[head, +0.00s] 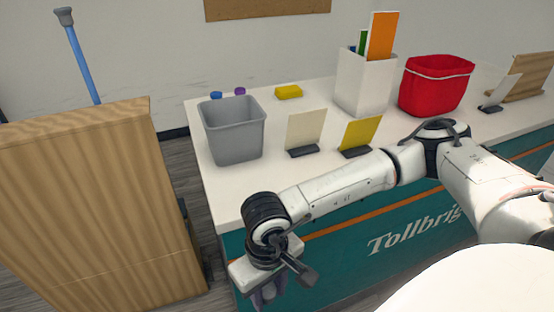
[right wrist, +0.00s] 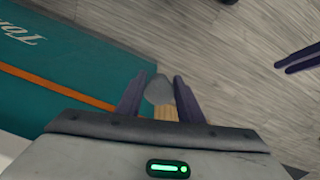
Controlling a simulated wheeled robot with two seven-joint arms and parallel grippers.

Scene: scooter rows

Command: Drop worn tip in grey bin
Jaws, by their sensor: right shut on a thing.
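The grey bin (head: 236,142) stands upright and open on the left end of the white counter; its floor is hidden. My right gripper (head: 268,294) is low in front of the counter, beyond its front edge and below its top, apart from the bin. In the right wrist view its fingers (right wrist: 157,98) are shut on a small grey worn tip (right wrist: 158,88). A light wooden patch shows between the fingers beside the tip; I cannot tell what it is. In the head view the tip is hidden. Two dark fingers at the right wrist view's right edge look like my left gripper (right wrist: 302,59).
A wooden cabinet (head: 95,215) and a blue pole with a grey end (head: 82,57) are at left. On the counter (head: 285,190) are a cream card (head: 305,130), a yellow card (head: 360,133), a yellow block (head: 288,92), a white holder (head: 362,82) and a red bin (head: 434,90).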

